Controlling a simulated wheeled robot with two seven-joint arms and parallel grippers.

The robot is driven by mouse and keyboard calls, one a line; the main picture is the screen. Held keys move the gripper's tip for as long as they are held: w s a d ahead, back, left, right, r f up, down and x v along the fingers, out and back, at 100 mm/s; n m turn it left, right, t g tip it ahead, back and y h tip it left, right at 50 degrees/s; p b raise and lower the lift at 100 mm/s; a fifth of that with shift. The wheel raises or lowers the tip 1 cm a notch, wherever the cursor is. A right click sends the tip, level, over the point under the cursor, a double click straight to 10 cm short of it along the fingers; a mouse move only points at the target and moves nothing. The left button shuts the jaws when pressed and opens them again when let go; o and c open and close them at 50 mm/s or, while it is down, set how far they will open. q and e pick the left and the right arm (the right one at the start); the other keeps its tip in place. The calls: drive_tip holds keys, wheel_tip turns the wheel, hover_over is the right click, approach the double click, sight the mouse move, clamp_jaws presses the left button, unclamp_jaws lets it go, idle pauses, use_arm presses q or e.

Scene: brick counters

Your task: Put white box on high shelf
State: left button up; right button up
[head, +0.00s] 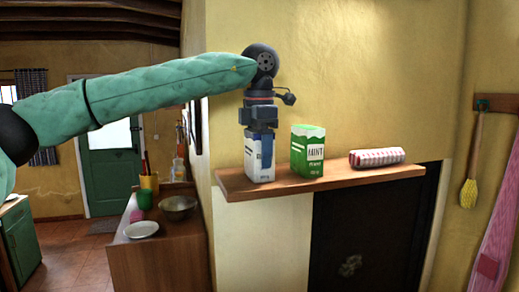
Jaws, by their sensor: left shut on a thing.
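The white box (253,163), with blue marks on its side, is upright at the left end of the high wooden shelf (330,184). My left gripper (262,138) points down over its top and is shut on it, with a finger in front of its upper part. The box's base is at the shelf's level; I cannot tell whether it rests on the wood or hangs just above it. A green and white box (307,152) stands just to its right, with a small gap between them. My right gripper is not in view.
A red and white wrapped packet (376,157) lies toward the shelf's right end. The yellow wall (350,70) is close behind the shelf. At lower left, a wooden counter (160,255) holds a plate (141,229) and a bowl (178,208). A yellow brush (469,190) hangs at right.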

use_arm(q)
drive_tip(key=shift+f, duration=0.2)
drive_tip(key=o, duration=1)
drive_tip(key=shift+a, duration=0.1)
drive_tip(key=shift+r, duration=0.1)
